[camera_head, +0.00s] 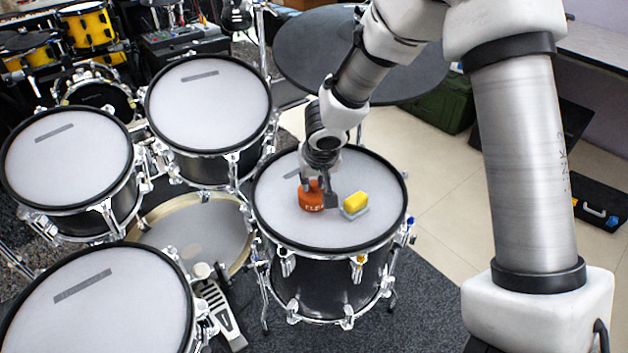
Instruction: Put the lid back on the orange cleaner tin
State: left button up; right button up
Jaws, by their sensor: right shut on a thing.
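The orange cleaner tin (311,202) stands on the mesh head of the drum at centre right, with pale lettering on its side. My right gripper (317,186) points down directly over the tin and is shut on a small orange piece (315,185), which looks like the lid. The lid is at the tin's top; the fingers partly hide it, so I cannot tell whether it is seated. My left gripper is not in view.
A yellow sponge (355,202) on a grey base sits close to the right of the tin. The drum pad (290,230) is otherwise clear, with a raised black rim. Other drums stand to the left and a dark cymbal pad (300,55) behind.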

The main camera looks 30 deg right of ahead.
dwell(0.3)
jog(key=o, duration=1.5)
jog(key=shift+r+p, duration=2.75)
jog(key=shift+r, duration=0.8)
grip_shut()
